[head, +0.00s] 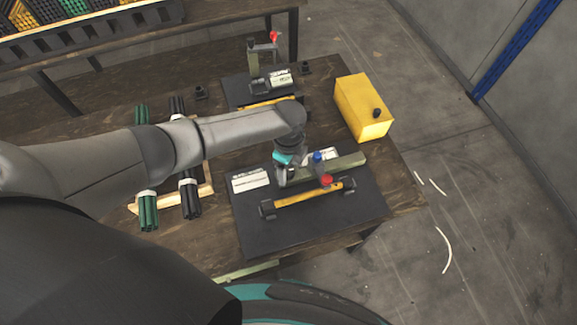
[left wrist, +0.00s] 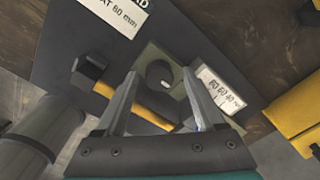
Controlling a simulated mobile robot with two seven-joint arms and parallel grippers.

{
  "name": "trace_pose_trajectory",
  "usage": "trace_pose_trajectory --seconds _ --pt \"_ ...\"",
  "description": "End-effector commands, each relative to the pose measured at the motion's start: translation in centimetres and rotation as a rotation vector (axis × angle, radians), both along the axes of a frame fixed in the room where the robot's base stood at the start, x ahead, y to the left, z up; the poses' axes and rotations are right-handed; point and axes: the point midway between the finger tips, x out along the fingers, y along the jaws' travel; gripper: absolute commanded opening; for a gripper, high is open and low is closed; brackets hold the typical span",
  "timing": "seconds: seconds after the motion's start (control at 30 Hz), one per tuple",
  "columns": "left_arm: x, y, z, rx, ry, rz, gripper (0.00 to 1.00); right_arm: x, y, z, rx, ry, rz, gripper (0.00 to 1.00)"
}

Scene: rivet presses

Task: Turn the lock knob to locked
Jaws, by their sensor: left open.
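The near press stands on a dark mat (head: 300,235). It has a green-grey beam (head: 346,164), a blue knob (head: 318,156) and a red knob (head: 327,180). I cannot tell which knob is the lock knob, or how it is turned. My left gripper (head: 284,180) is over the left end of this press, pointing down. In the left wrist view its fingers (left wrist: 160,85) are apart, with a greenish square part holding a dark round opening (left wrist: 159,72) beyond them. The gripper hides part of the press. My right gripper is not in view.
A yellow bar (head: 300,197) crosses the mat, and a white label (head: 250,180) lies at its left. A yellow box (head: 362,108) stands at the right. A second press with a red knob (head: 274,37) is behind. Green rods (head: 148,211) and black rods lie left.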

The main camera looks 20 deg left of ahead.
Motion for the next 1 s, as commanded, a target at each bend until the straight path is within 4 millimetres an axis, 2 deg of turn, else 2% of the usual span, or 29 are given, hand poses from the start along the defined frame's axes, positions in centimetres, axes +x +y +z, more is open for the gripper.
trace_pose_trajectory --seconds 0.23,0.37,0.8,1.0 --pt "0.0 0.1 0.3 0.001 0.001 0.001 0.71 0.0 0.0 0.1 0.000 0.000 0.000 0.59" --pt "0.0 0.1 1.7 0.000 -0.001 0.001 0.71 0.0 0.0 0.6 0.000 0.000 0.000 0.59" --pt "0.1 0.1 10.7 0.000 -0.003 -0.001 0.71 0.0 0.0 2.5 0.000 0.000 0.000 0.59" --pt "0.1 0.1 13.9 0.000 -0.003 0.000 0.71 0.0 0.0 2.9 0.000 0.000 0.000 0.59"
